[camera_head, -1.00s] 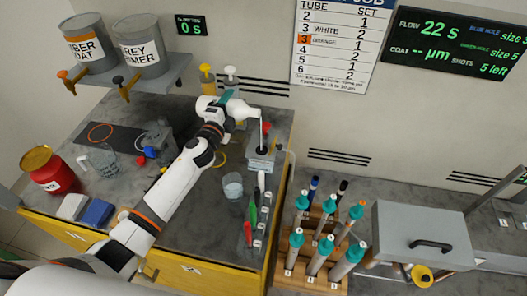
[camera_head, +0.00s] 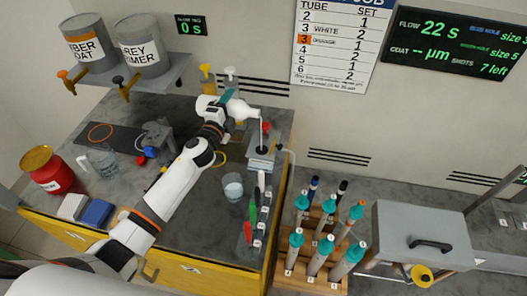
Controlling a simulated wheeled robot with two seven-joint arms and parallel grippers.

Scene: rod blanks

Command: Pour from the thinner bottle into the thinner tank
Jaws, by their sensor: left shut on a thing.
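My left arm reaches in from the lower left, and its gripper (camera_head: 228,100) is shut on a white bottle (camera_head: 243,110), partly hidden by the gripper. The bottle is tipped to the right, above a small grey tank (camera_head: 261,162). A thin pale stream (camera_head: 262,131) runs from the bottle's mouth down to the dark opening on top of the tank. The tank has a pale label on its front, too small to read here. My right gripper is not in view.
A glass beaker (camera_head: 233,187) and several markers stand near the tank. A red can (camera_head: 48,170) and a clear jug (camera_head: 102,160) are at left. A wooden rack (camera_head: 304,270) of teal-capped tubes and a grey box (camera_head: 421,235) are at right.

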